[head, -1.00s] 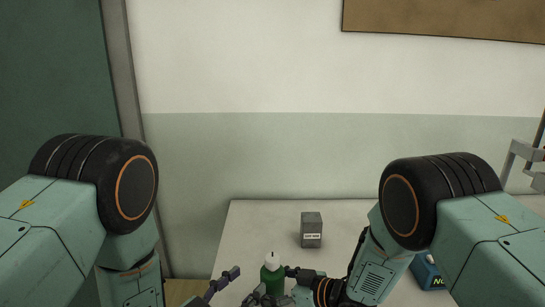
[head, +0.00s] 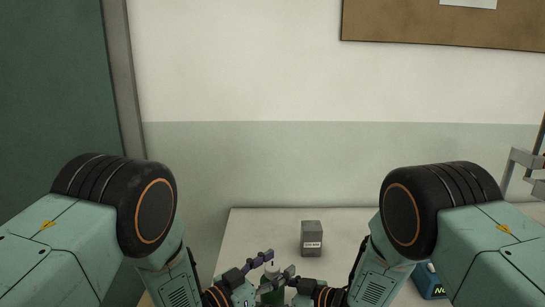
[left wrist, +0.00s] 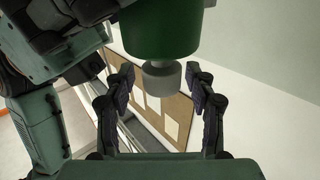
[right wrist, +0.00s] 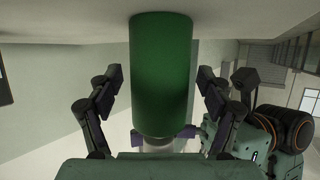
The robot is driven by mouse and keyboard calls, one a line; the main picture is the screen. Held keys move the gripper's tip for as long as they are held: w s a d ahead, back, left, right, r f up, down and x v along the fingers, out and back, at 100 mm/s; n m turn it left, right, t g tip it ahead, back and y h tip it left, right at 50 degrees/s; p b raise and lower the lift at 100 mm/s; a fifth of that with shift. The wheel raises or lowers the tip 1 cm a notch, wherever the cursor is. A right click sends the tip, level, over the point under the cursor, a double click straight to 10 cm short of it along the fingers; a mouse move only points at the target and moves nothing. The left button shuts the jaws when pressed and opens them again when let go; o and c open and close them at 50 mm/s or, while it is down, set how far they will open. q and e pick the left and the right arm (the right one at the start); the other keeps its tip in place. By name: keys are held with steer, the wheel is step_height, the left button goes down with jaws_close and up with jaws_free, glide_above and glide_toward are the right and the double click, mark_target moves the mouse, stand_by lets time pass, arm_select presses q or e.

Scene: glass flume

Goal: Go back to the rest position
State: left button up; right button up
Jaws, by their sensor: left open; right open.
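A green bottle (head: 267,297) with a pale cap (head: 271,272) is at the near edge of the head view, partly hidden by my grippers. My left gripper (head: 274,264) is open, with its fingers on either side of the cap; gaps show in the left wrist view (left wrist: 162,78). My right gripper (right wrist: 160,88) is open, with its fingers on either side of the green body (right wrist: 162,65) and gaps at both sides. In the right wrist view, which is upside down, the bottle appears to stand on the white table.
A small grey labelled box (head: 311,238) stands on the white table (head: 258,226) behind the bottle. A blue box (head: 429,284) is partly hidden by my right arm. A grey metal stand (head: 520,160) is at the right edge. The table's back left is clear.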

arm_select(q)
steer(key=shift+m+g+h, duration=1.6)
steer(key=shift+m+g, duration=0.4)
steer(key=shift+g, duration=0.6)
steer(key=shift+g, duration=0.3)
